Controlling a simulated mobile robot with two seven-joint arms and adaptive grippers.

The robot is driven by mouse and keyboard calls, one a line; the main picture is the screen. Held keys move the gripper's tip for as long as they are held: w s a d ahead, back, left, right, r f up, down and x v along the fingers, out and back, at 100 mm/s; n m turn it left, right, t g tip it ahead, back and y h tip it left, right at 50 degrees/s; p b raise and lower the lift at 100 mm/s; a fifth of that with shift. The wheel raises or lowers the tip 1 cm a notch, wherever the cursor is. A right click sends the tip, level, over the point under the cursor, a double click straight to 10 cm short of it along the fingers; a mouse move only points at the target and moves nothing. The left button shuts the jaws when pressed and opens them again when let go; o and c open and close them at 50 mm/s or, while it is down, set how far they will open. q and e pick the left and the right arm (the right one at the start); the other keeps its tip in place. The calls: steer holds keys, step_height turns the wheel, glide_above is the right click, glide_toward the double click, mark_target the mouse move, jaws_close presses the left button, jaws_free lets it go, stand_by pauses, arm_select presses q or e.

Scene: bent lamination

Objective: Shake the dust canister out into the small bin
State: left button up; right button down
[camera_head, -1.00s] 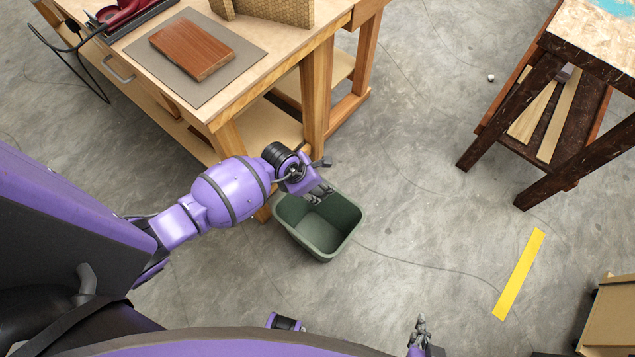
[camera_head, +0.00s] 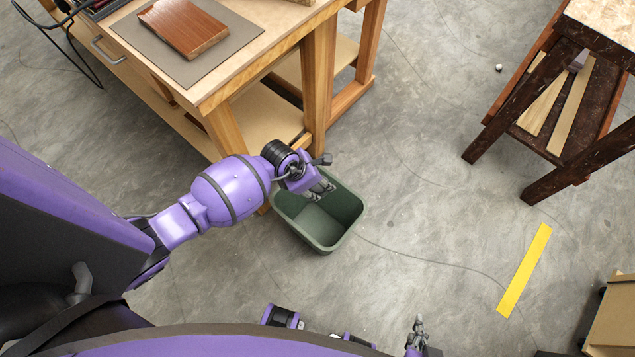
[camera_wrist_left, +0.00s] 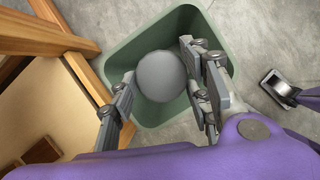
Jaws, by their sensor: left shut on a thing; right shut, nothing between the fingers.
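The small bin (camera_head: 338,238) is a dark green open tub on the floor beside the workbench. My left gripper (camera_head: 320,189) is over the bin's far part in the head view. In the left wrist view, its fingers (camera_wrist_left: 163,88) are shut on a round grey thing, seen end-on, which I take as the dust canister (camera_wrist_left: 160,76). The bin (camera_wrist_left: 205,15) lies behind and below it there. In the head view the canister is hidden or too small to tell. My right gripper (camera_head: 418,326) is shut and empty, at the bottom of the head view.
A wooden workbench (camera_head: 235,75) stands at upper left, its leg close to the bin. A reddish-brown wood block (camera_head: 183,28) lies on a grey mat on it. A dark wooden stand (camera_head: 545,110) is at right. Yellow floor tape (camera_head: 525,270) marks open concrete (camera_head: 420,215).

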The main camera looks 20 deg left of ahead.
arm_select(q)
step_height(320, 180, up, 4)
step_height(320, 180, down, 4)
steer(key=shift+s+d+r, duration=0.1)
steer(key=shift+s, duration=0.05)
steer(key=shift+w+r, duration=0.25)
step_height(320, 180, up, 3)
steer(key=shift+r, duration=0.15)
steer(key=f, duration=0.4)
steer(key=shift+s+f, duration=0.15)
steer(key=shift+s, duration=0.05)
steer(key=shift+w, duration=0.15)
steer(key=shift+w+r, duration=0.1)
steer(key=shift+r, duration=1.75)
steer(key=shift+s+f, duration=0.15)
steer(key=shift+s, duration=0.1)
step_height(320, 180, down, 3)
steer(key=shift+f, duration=0.1)
steer(key=shift+w, duration=0.1)
